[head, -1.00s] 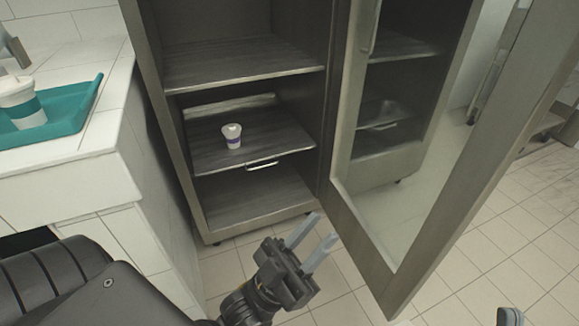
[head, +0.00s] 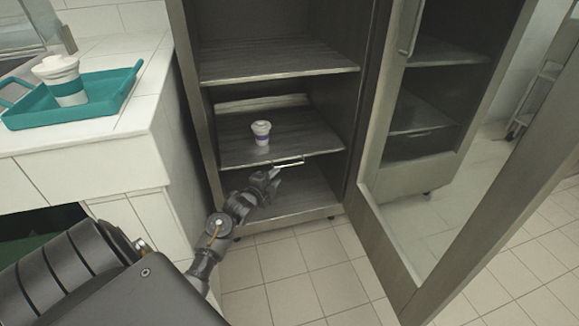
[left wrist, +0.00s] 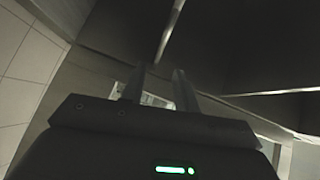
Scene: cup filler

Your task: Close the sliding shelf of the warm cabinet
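The warm cabinet (head: 354,205) stands with its glass door open to the right. Its sliding shelf (head: 290,130) is the middle one, with a raised back lip and a bar handle (head: 289,163) on its front edge. A white cup with a purple band (head: 261,133) stands upright on this shelf. My left gripper (head: 274,178) is just below and left of the handle, in front of the lower shelf. In the left wrist view its two fingers (left wrist: 158,82) are apart with nothing visibly held. Whether it touches the shelf I cannot tell. My right gripper is out of view.
The open door (head: 480,190) fills the right side. A tiled counter (head: 100,150) on the left carries a teal tray (head: 118,103) with a white cup (head: 66,85). The floor (head: 300,280) before the cabinet is clear.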

